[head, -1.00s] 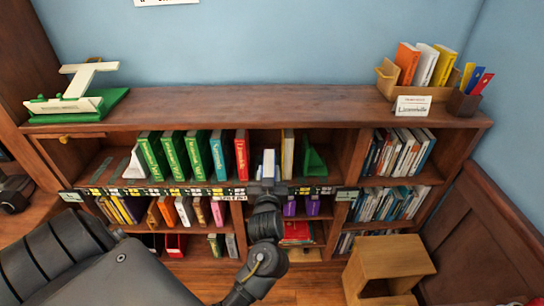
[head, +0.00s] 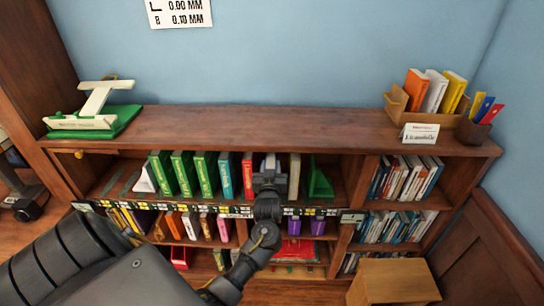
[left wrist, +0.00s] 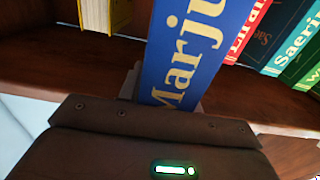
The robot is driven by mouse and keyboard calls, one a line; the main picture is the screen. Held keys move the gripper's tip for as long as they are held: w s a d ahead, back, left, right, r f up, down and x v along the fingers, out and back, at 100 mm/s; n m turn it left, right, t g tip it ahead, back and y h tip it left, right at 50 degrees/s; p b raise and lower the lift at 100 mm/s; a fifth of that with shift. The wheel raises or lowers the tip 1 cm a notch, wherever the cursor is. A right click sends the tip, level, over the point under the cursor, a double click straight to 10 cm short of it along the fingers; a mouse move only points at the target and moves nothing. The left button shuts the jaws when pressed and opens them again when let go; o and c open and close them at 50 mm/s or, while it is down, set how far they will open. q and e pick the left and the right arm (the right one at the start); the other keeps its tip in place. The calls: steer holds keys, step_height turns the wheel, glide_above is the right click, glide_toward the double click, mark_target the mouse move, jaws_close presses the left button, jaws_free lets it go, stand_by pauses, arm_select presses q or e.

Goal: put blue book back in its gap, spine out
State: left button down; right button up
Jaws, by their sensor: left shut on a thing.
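My left gripper (head: 270,165) is at the upper shelf of the bookcase, shut on the blue book. The blue book (left wrist: 190,45) fills the middle of the left wrist view, its lettered spine facing my gripper. In the head view my gripper mostly hides it. The book lines up with the gap between a red book (head: 247,174) and a cream-yellow book (head: 294,176). These neighbours also show in the left wrist view, red (left wrist: 248,28) on the right and yellow (left wrist: 106,14) on the left. How deep the book is in the gap cannot be told. My right gripper is not in view.
Several green books (head: 184,174) and a teal book (head: 225,175) stand left of the red one. A green bookend (head: 319,180) stands right of the cream-yellow book. A labelled shelf edge (head: 180,208) runs below. A wooden stool (head: 395,280) stands at lower right.

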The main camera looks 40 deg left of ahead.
arm_select(q)
steer(key=w+a+f+p, duration=0.1)
steer(key=w+a, duration=0.1)
steer(key=w, duration=0.1)
steer(key=w+a+f+p, duration=0.1)
steer(key=w+a, duration=0.1)
steer(key=w, duration=0.1)
steer(key=w+a+f+p, duration=0.1)
steer(key=w+a, duration=0.1)
steer(key=shift+w+a, duration=0.35)
steer(key=shift+w, duration=0.05)
steer(key=shift+f, duration=0.15)
steer(key=shift+f, duration=0.15)
steer(key=c, duration=1)
jaws_free()
steer(key=shift+s, duration=0.1)
steer(key=shift+o, duration=0.2)
steer(key=shift+d, duration=0.1)
